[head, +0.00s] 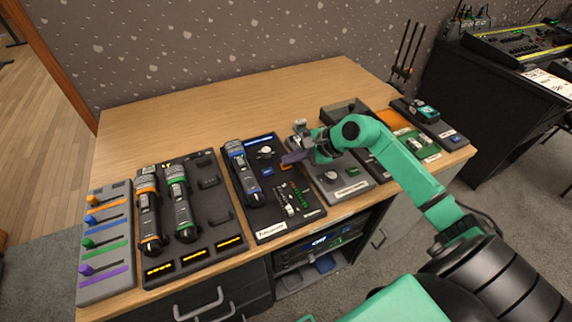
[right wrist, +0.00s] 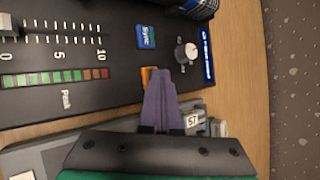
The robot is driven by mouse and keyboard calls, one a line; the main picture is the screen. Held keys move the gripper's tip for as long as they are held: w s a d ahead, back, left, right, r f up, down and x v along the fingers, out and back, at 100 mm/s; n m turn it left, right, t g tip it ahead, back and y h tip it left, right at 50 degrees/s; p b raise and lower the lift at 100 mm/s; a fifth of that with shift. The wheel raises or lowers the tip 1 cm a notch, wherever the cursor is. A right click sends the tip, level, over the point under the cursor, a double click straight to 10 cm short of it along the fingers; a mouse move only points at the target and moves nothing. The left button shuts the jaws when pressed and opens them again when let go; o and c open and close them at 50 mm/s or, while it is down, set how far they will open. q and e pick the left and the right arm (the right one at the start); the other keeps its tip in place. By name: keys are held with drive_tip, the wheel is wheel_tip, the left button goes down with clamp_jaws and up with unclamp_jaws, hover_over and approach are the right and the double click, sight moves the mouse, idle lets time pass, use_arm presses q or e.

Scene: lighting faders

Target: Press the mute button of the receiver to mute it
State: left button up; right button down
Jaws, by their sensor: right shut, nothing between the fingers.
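The receiver is a black panel (head: 246,179) with a blue microphone (head: 243,172) lying on its left part; its black face (right wrist: 112,62) fills the upper left of the right wrist view. An orange button (right wrist: 148,76), probably the mute button, sits near the panel's edge, partly hidden by my fingers. It also shows in the head view (head: 286,167). My right gripper (right wrist: 159,73) has purple fingers, shut and empty, with the tips right at the orange button. I cannot tell whether they touch it. My left gripper is not in view.
A blue Sync button (right wrist: 146,37) and a silver knob (right wrist: 186,53) are close by on the receiver. A grey panel (head: 343,182) stands right beside it, under my right arm. Two more microphones lie on a dark panel (head: 211,211) at left. The table's back (head: 220,95) is clear.

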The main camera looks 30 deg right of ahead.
sight(291, 166)
drive_tip(key=shift+r, duration=0.7)
drive_tip(key=shift+r+p, duration=1.4)
drive_tip(key=shift+r, duration=1.15)
drive_tip(key=shift+d+f, duration=0.1)
